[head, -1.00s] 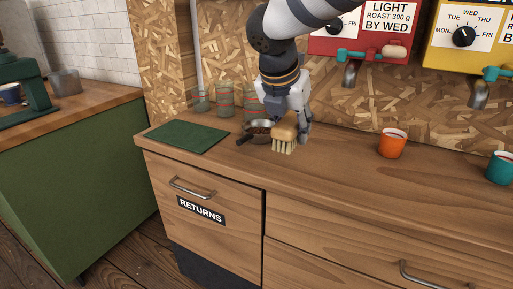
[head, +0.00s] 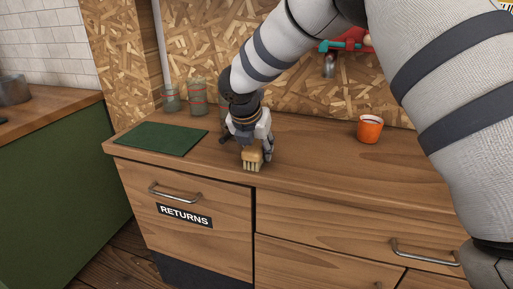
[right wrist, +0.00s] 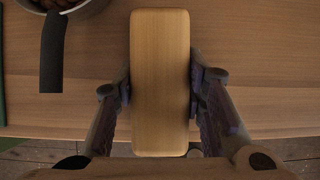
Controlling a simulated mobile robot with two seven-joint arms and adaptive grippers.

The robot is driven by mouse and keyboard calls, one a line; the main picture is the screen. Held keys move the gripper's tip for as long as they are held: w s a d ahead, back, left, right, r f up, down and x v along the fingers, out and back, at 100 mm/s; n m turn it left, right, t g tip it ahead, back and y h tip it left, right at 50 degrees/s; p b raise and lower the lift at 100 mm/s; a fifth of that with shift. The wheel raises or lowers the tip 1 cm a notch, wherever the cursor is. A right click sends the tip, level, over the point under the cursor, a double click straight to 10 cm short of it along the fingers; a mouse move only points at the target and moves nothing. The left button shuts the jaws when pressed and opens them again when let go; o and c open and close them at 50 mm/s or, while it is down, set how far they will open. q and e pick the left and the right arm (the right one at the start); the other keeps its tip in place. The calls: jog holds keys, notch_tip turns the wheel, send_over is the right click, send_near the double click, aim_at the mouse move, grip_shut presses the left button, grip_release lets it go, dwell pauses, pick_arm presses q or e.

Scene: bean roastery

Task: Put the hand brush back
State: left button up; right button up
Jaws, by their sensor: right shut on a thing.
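The hand brush (head: 252,159) has a light wooden back and pale bristles that point down in the head view. My right gripper (head: 253,148) is shut on it, close above or at the counter top near its front edge. In the right wrist view the brush's wooden back (right wrist: 160,80) lies between the two fingers, which press on its long sides. I cannot tell whether the bristles touch the counter. A dark green mat (head: 160,138) lies flat on the counter to the left of the brush. My left gripper is not in view.
A pan with dark contents (right wrist: 70,5) and a black handle stands close beside the brush. Glass jars (head: 197,97) stand along the back wall. An orange cup (head: 370,129) is to the right. A drawer labelled RETURNS (head: 184,215) is shut below. The counter between brush and cup is clear.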

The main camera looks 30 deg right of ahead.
jog(key=shift+s+a+f, duration=0.1)
jog(key=shift+f, duration=0.1)
jog(key=o, duration=1)
